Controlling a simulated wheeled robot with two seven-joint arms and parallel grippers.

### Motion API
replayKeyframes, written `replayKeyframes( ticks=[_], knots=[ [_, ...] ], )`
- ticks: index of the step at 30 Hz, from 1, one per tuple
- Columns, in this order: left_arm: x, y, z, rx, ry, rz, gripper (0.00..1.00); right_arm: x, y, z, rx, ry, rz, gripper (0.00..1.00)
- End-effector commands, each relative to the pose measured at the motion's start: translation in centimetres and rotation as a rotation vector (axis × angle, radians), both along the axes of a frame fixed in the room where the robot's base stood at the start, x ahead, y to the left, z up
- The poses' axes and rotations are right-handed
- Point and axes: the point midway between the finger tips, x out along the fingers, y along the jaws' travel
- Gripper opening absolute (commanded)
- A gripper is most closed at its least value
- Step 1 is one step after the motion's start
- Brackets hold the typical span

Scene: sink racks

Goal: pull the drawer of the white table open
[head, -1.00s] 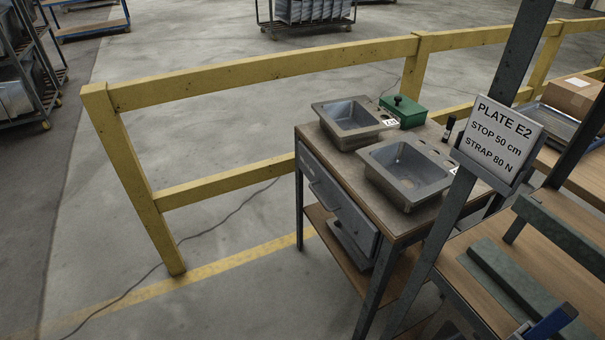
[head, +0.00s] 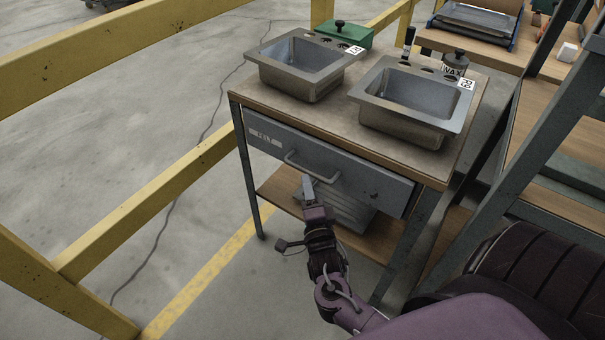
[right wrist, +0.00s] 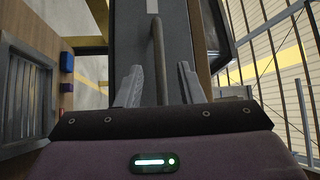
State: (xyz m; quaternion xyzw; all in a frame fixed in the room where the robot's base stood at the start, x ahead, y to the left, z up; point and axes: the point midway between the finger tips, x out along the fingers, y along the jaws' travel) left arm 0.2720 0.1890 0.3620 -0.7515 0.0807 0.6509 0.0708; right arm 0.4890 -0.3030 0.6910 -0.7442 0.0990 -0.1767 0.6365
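The table is a workbench with a brown top (head: 333,124), dark metal legs and a grey drawer (head: 366,185); no white table shows. The drawer front looks closed or nearly so. It has a pale label at its left and a bar handle (head: 296,163) in the middle. My right gripper (head: 308,183) is at the handle, low in front of the drawer. In the right wrist view my right gripper (right wrist: 159,82) has its fingers apart, with the handle bar (right wrist: 157,45) running between them and no clear grip on it. My left gripper is not in view.
Two metal sinks (head: 306,87) (head: 402,127), a green box (head: 343,36), a dark marker (head: 408,42) and a wax jar (head: 455,61) stand on the bench. A yellow railing (head: 150,205) runs at left. A grey rack post (head: 500,185) stands close at right.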

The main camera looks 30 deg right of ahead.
Motion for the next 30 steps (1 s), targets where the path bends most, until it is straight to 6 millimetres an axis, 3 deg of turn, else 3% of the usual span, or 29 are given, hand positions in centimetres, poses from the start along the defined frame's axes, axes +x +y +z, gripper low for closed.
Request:
replayKeyframes(
  ticks=[9,22,30],
  knots=[
    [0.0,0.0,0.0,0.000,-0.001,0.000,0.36,4.7,-1.8,0.7,-0.003,0.003,0.001,0.34],
    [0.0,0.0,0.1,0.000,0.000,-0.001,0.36,5.9,-2.3,0.8,-0.002,0.007,0.002,0.34],
    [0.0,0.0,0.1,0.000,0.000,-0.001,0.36,5.9,-2.3,0.8,-0.002,0.007,0.002,0.00]
  ],
)
